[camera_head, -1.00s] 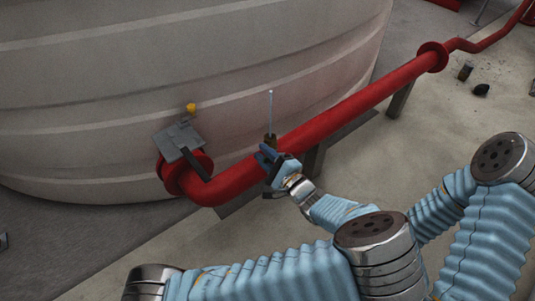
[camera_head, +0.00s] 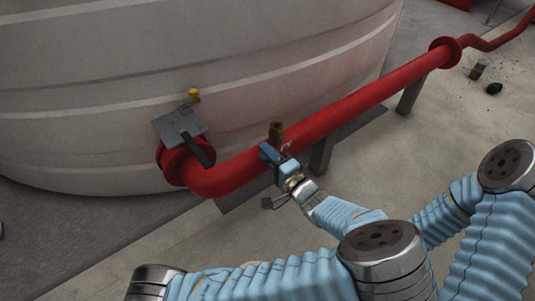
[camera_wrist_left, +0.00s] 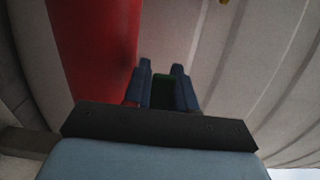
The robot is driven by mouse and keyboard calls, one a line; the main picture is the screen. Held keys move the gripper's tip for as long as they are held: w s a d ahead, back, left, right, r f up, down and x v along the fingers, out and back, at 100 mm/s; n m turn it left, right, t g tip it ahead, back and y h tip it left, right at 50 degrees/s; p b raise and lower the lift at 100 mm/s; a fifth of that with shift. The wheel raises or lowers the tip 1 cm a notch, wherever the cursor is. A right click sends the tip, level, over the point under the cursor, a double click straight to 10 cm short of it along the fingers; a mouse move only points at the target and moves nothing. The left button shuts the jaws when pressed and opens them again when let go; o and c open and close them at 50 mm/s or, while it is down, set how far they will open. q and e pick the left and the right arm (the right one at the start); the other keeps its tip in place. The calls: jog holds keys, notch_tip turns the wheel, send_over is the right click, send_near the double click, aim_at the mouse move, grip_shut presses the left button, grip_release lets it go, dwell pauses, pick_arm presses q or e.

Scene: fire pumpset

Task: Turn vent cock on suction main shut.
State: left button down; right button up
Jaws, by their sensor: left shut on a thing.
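The vent cock (camera_head: 276,131) is a small brass-brown fitting standing upright on top of the red suction main (camera_head: 330,118). My left gripper (camera_head: 268,153) is at the near side of the pipe, just below the brass body. In the left wrist view, its two blue fingers (camera_wrist_left: 163,80) close on a dark green piece, which looks like the cock's handle (camera_wrist_left: 163,92). The red pipe also shows at the left of that view (camera_wrist_left: 95,45). The handle is mostly hidden by the fingers in the head view. My right gripper is not in view.
A large pale ribbed tank (camera_head: 100,100) stands close behind the pipe. A grey plate with a dark lever (camera_head: 180,125) and a yellow knob (camera_head: 194,94) sits at the pipe's left end.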

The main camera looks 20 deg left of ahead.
pick_arm(q)
jog(key=shift+w+d, duration=0.1)
jog(key=shift+d, duration=0.05)
jog(key=c, duration=1)
grip_release()
jog(key=p+v, duration=0.1)
jog(key=v, duration=1.2)
jog(key=shift+s+d+p, duration=0.25)
jog(key=shift+s+p, duration=0.05)
jog(key=shift+p, duration=0.1)
